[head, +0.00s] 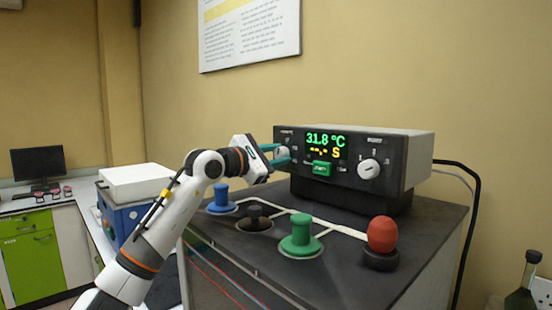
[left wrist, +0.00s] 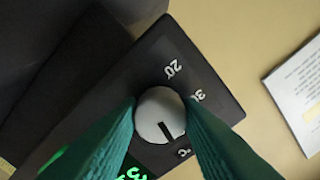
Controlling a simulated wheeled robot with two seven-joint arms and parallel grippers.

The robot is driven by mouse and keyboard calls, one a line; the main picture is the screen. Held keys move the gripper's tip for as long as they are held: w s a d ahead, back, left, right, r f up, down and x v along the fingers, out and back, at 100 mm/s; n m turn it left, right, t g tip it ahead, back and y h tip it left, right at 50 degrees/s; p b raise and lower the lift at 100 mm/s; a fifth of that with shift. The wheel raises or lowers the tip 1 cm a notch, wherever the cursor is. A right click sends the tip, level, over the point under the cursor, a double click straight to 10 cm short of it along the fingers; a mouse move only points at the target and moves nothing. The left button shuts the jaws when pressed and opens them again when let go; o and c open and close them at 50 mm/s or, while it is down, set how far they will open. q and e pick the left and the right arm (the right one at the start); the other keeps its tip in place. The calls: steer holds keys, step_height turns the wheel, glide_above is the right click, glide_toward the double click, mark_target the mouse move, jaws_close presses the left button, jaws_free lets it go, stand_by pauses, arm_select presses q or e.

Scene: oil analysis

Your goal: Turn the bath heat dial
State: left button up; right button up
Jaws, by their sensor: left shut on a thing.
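The bath heat dial is a round light-grey knob with a dark pointer line, seen in the left wrist view (left wrist: 155,108). It sits on the left of the black front of the control box (head: 340,182), with markings such as 20 and 30 around it. My left gripper (head: 280,155) is shut on the dial, its teal fingers (left wrist: 165,118) on either side of the knob. In the head view the fingers and the gripper partly hide the dial. The green display (head: 326,139) reads 31.8 °C, with dashes and an S below. My right gripper is not in view.
The box also has a green button (head: 321,168) and a second white knob (head: 369,168). Blue (head: 221,198), black (head: 254,216) and green (head: 300,235) knobs and a red ball-topped knob (head: 382,235) stand on the bench top in front. A dark bottle (head: 523,290) is at the lower right.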

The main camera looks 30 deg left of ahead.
arm_select(q)
steer(key=shift+f+n, duration=0.1)
steer(key=shift+n, duration=1)
steer(key=o, duration=1)
steer(key=shift+s, duration=0.1)
steer(key=b+v, duration=0.5)
steer(key=v, duration=0.6)
steer(key=shift+s+a, duration=0.2)
steer(key=shift+s, duration=0.15)
